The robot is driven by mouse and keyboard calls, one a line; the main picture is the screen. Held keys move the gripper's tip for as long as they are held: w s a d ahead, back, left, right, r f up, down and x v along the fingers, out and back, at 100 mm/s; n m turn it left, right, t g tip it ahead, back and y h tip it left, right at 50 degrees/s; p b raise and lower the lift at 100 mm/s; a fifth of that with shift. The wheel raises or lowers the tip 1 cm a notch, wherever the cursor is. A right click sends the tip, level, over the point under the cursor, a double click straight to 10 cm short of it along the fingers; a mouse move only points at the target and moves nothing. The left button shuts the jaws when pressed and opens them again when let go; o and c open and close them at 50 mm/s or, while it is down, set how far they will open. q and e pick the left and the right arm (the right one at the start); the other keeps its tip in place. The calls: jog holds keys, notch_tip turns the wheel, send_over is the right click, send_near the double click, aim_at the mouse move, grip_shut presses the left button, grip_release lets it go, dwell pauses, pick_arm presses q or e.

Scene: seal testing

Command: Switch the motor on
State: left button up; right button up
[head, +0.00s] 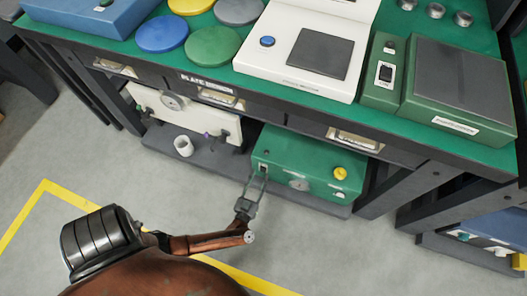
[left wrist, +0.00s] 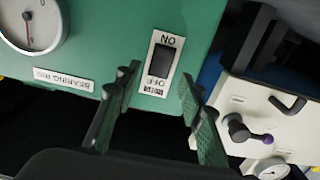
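The green bearing rig box (head: 315,163) stands on the low shelf under the bench; its front also fills much of the left wrist view (left wrist: 105,30). The black motor rocker switch (left wrist: 161,61) sits on a white plate marked ON and OFF, upside down in the left wrist view. I cannot tell which side of the rocker is pressed. My left gripper (head: 258,178) is in front of the box's left end. In the left wrist view its fingers (left wrist: 158,85) are apart, with the switch showing between them and nothing held. My right gripper is not in view.
A white rig (head: 190,115) and a white cup (head: 183,146) stand to the left on the shelf. The bench edge (head: 290,108) overhangs the shelf. The floor in front is clear.

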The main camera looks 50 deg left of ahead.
aim_at(263, 170)
pick_arm(q)
jog(key=shift+b+x, duration=0.3)
jog(key=shift+x, duration=1)
jog(key=shift+c, duration=0.4)
grip_shut()
